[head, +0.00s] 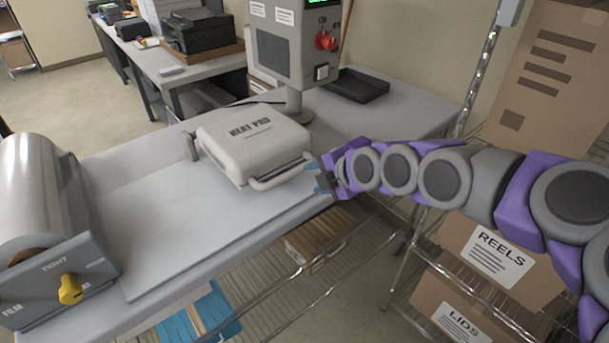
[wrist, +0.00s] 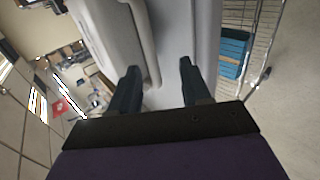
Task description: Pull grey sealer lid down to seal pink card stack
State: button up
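The pale grey sealer lid (head: 254,138), marked HEAT PRO, lies low and nearly flat on the grey worktop. Its bar handle (head: 280,174) is on the side facing my arm. My gripper (head: 319,178) is just right of the handle, fingers pointing toward it. In the wrist view my gripper (wrist: 160,78) is open, with a gap between its dark fingers. The handle (wrist: 153,75) shows in that gap, closer to the left finger; I cannot tell whether they touch. No pink card stack shows; anything under the lid is hidden.
A film roll (head: 30,190) with a yellow knob (head: 70,289) stands at the left. A control box with a red knob (head: 326,41) stands behind the lid. A black tray (head: 355,86) is at the back. Cartons (head: 505,255) fill the shelving at right. The front worktop is bare.

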jog(key=v, duration=0.8)
jog(key=shift+a+p, duration=0.15)
jog(key=shift+p, duration=0.3)
jog(key=shift+s, duration=0.1)
jog(key=s+d+f+m+g+h, duration=0.1)
jog(key=s+f+m+g, duration=0.4)
jog(key=s+m, duration=0.7)
jog(key=s+d+f+m+g+h, duration=0.1)
jog(key=s+f+m+g+h, duration=0.3)
jog(key=s+m, duration=0.8)
jog(key=s+f+g, duration=0.1)
jog(key=s+f, duration=0.1)
jog(key=s, duration=0.4)
jog(key=shift+s+m+h, duration=0.2)
jog(key=shift+m+h, duration=0.1)
jog(key=shift+m, duration=0.1)
jog(key=shift+d, duration=0.15)
